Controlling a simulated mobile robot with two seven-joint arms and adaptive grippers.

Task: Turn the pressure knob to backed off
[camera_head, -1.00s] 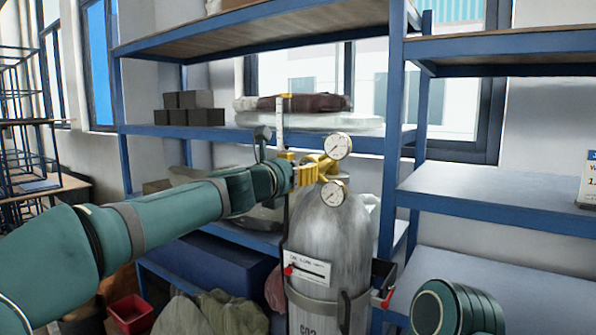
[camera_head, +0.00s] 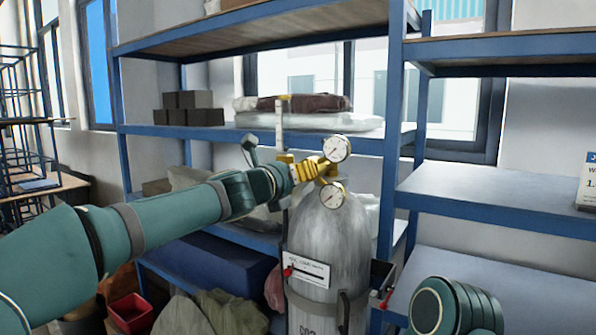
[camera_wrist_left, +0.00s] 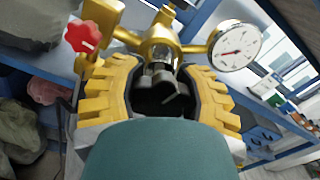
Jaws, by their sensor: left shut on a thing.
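My left gripper (camera_head: 308,168) has its yellow fingers on the regulator at the top of a grey gas cylinder (camera_head: 328,240). In the left wrist view the fingers close around a dark knob (camera_wrist_left: 158,97) in front of the brass regulator body (camera_wrist_left: 157,40). I take it for the pressure knob; the gripper partly hides it, and its setting cannot be read. Two white round gauges, an upper one (camera_head: 336,148) and a lower one (camera_head: 332,194), sit beside the regulator. A red knob (camera_wrist_left: 84,36) is left of the fingers in the wrist view. My right gripper is out of view.
A blue shelf rack (camera_head: 405,150) stands behind the cylinder, with dark blocks (camera_head: 190,108) and folded cloth on it. A label plate (camera_head: 306,268) is on the cylinder's front. A red bin (camera_head: 130,312) is at lower left. The right shelf is mostly bare.

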